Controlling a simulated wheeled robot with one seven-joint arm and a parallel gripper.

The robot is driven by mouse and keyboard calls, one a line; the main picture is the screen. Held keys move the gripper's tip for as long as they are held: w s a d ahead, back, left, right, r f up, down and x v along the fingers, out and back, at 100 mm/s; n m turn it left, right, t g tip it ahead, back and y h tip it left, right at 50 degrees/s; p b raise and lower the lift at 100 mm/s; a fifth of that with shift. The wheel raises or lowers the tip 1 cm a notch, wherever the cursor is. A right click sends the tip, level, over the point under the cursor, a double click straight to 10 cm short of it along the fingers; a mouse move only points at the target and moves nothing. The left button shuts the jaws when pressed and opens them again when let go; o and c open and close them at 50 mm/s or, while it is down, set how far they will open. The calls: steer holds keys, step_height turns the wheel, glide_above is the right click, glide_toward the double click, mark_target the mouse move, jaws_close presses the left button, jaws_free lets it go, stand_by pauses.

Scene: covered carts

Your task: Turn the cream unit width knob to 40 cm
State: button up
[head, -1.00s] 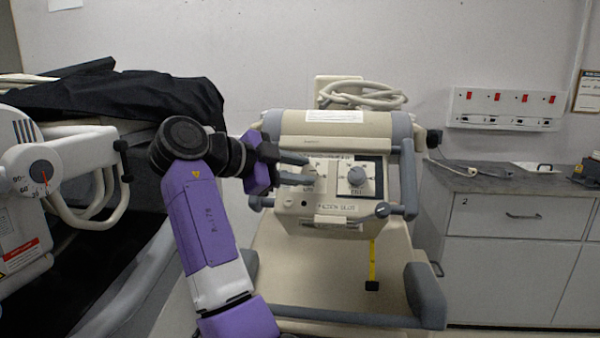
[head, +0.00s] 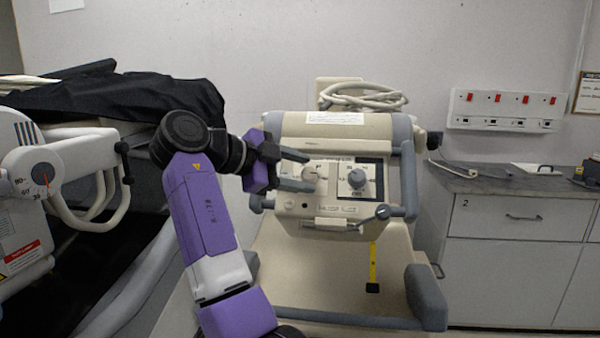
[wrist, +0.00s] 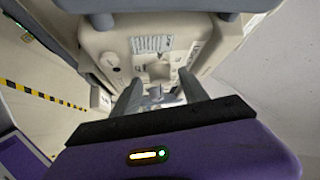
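The cream unit (head: 280,205) stands in the middle of the head view, with two dials on its sloped panel. The left dial has a pale knob (head: 311,173); the right one has a grey knob (head: 357,179) in a dark surround. Their lettering is too small to read, so I cannot tell the setting. My gripper (head: 309,172) is open at the left dial, one finger above and one below the pale knob in the picture. In the wrist view the fingers (wrist: 160,94) are apart, with a pale part of the panel between and beyond them. Contact cannot be told.
A grey lever (head: 382,211) juts from the panel's lower right. A yellow strap (head: 373,262) hangs below. A cart with a black cover (head: 130,105) and its own dial stands at left. A counter with drawers (head: 520,215) is at right.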

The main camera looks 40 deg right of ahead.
steer(key=v, duration=0.7)
steer(key=shift+a+p, duration=0.3)
steer(key=shift+a, duration=0.1)
stand_by(0.3)
